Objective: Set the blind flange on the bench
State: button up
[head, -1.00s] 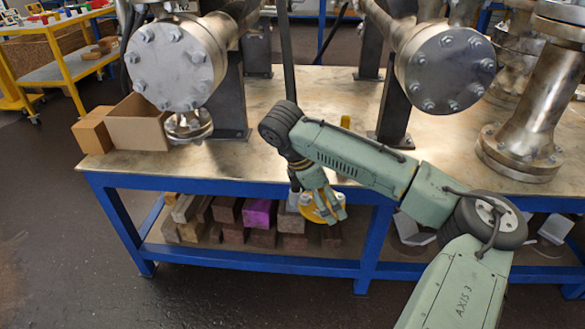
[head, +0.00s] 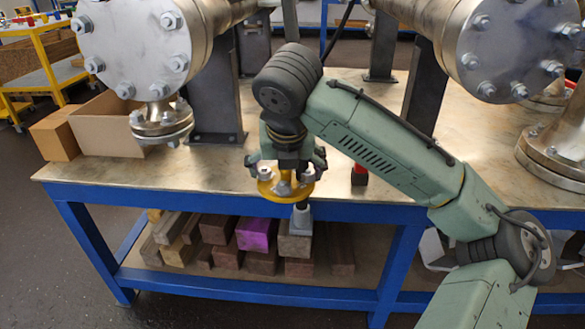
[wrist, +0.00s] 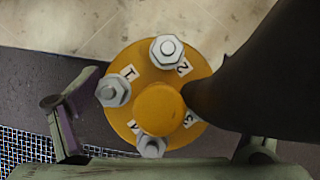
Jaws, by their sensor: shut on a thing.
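The blind flange is a yellow disc (head: 270,191) with bolts and a raised centre, roughly level in the head view. My gripper (head: 289,174) is shut on it, pointing down, with a finger at either side. The flange shows in the wrist view (wrist: 133,70), with large nuts and number labels on its face. A dark shape hides its right side there. The bench (head: 225,172) has a worn metal top and a blue frame. The flange appears at the bench's front edge; I cannot tell its height above the top.
A flanged vessel (head: 150,50) overhangs the bench at left, with a small flanged outlet (head: 160,122). Another vessel end (head: 508,50) is at right. An open cardboard box (head: 110,128) stands at the left end. A small red-and-black thing (head: 359,175) is right of my gripper. Blocks fill the shelf below.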

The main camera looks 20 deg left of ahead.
jog(key=w+a, duration=0.1)
jog(key=w, duration=0.3)
jog(key=w+b, duration=0.1)
jog(key=w, duration=0.4)
jog(key=w+a+f, duration=0.1)
jog(key=w, duration=0.4)
jog(key=shift+w+a+f+b, duration=0.1)
jog(key=shift+w+a+b, duration=0.05)
jog(key=shift+a+b, duration=0.15)
notch_tip(320, 180, down, 4)
jog(key=shift+w+r+b, duration=0.15)
jog(key=shift+r+b, duration=0.05)
jog(key=shift+b, duration=0.6)
jog(key=o, duration=0.8)
jog(key=shift+f, duration=0.15)
jog(key=shift+o, duration=1.2)
jog(key=p+v, duration=0.3)
jog(key=v, duration=0.9)
